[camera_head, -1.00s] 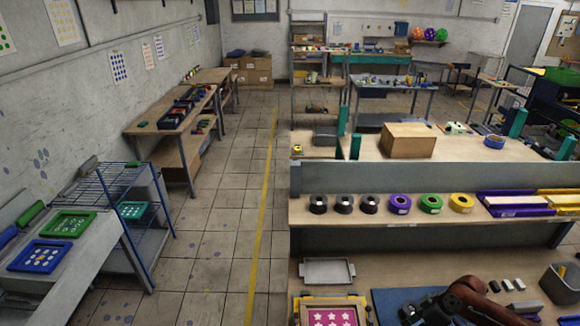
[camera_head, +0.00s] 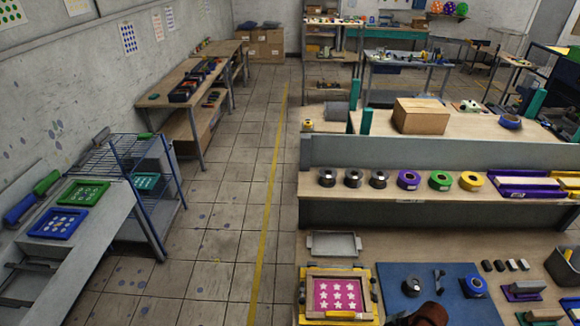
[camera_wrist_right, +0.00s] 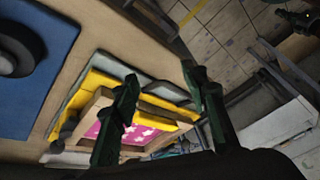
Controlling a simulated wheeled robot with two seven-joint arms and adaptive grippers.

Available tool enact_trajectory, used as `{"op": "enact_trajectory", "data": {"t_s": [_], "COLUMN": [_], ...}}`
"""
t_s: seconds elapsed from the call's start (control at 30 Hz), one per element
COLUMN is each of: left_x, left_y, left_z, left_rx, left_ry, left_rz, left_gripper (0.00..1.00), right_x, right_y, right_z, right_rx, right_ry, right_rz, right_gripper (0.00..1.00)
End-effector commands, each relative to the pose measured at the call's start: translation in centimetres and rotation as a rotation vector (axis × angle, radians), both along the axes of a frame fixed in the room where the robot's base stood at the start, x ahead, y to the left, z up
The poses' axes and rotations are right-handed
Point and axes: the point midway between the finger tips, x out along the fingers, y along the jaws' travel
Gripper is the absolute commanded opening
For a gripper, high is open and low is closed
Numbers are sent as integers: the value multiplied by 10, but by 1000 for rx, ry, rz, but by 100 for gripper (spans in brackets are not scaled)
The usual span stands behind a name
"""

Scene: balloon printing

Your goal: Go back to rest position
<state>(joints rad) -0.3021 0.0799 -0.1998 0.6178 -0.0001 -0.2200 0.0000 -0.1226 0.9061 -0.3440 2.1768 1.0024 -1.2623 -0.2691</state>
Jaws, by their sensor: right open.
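My right gripper (camera_wrist_right: 160,73) shows in the wrist view with its two dark green fingers apart and nothing between them. Behind the fingers lies the pink printing frame with white stars (camera_wrist_right: 103,133) on its yellow base.
The front workbench holds the star frame (camera_head: 337,293), an empty grey tray (camera_head: 333,246) and a blue mat (camera_head: 443,310) with small dark items. Above, a shelf carries several tape rolls (camera_head: 409,180). The tiled aisle (camera_head: 215,255) on the left is clear.

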Motion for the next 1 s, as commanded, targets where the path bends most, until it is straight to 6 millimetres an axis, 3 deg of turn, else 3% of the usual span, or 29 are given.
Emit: {"op": "enact_trajectory", "data": {"t_s": [0.03, 0.2, 0.87, 1.0], "left_x": [1, 2, 4, 4], "left_y": [0, 0, 0, 0], "left_z": [0, 0, 0, -11], "left_rx": [0, 1, 0, -1], "left_ry": [-1, -2, -5, -5], "left_rz": [0, -1, -1, -1], "left_gripper": [0, 0, 0, 0], "right_x": [-10, -29, -129, -117], "right_y": [16, 24, -50, -49], "right_z": [-5, -5, 20, -27], "right_rx": [10, -31, -236, -238], "right_ry": [-13, -59, -27, -16], "right_rz": [-40, -239, -908, -885], "right_gripper": [41, 41, 41, 41]}}
